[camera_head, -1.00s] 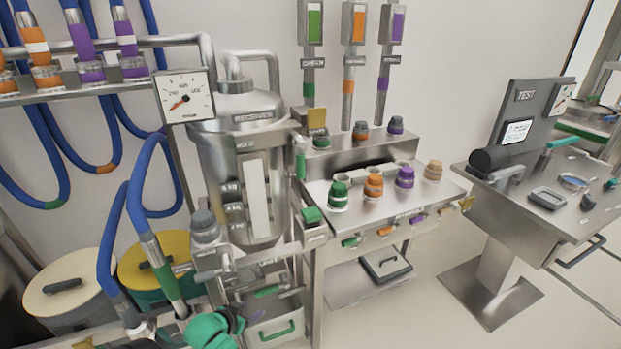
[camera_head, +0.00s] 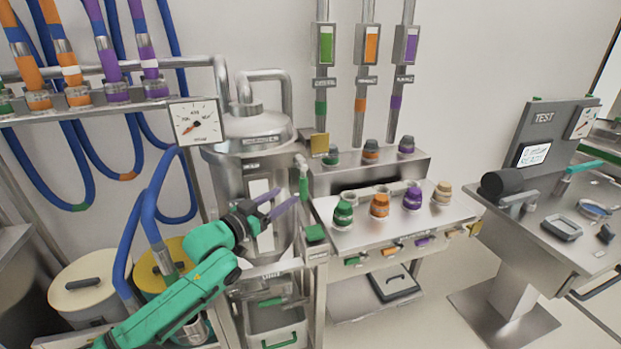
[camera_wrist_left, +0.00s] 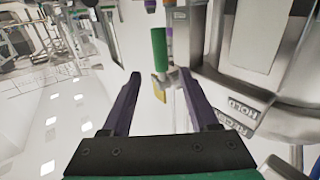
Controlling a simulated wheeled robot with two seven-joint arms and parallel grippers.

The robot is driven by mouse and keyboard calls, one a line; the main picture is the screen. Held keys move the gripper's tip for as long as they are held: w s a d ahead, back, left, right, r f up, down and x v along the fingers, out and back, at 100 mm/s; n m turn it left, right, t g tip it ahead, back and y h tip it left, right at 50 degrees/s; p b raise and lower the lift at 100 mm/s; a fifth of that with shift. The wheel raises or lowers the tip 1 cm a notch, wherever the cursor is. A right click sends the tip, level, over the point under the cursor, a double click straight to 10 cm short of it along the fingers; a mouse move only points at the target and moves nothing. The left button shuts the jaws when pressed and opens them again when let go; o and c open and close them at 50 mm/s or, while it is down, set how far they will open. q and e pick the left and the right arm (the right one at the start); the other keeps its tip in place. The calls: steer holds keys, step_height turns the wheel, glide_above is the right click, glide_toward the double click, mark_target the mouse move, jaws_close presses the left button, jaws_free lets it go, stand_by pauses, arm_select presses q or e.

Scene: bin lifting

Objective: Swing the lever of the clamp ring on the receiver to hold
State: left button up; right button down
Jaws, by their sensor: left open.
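The receiver (camera_head: 222,180) is a steel tank with a domed lid, left of centre in the head view. A green upright handle (camera_head: 303,183), apparently the clamp ring's lever, stands at its right side. My left gripper (camera_head: 290,197) is open, its purple fingers in front of the tank, pointing towards the handle. I see nothing held between them. In the left wrist view the open fingers (camera_wrist_left: 160,78) frame a green bar (camera_wrist_left: 160,50) and a yellow plate, which look beyond the tips. A HOLD label (camera_wrist_left: 240,108) is on the tank there. My right gripper is not in view.
A dial gauge (camera_head: 196,122) is left of the tank, near hanging blue hoses (camera_head: 153,205). A steel bench (camera_head: 350,237) with coloured fittings stands to the right. Lidded bins (camera_head: 85,282) are below left. A test stand (camera_head: 540,200) is farther right, with open floor between.

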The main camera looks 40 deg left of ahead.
mark_target(303, 181)
arm_select(q)
steer(key=w+p, duration=0.2)
steer(key=w, duration=1)
jaws_close()
stand_by(1.0)
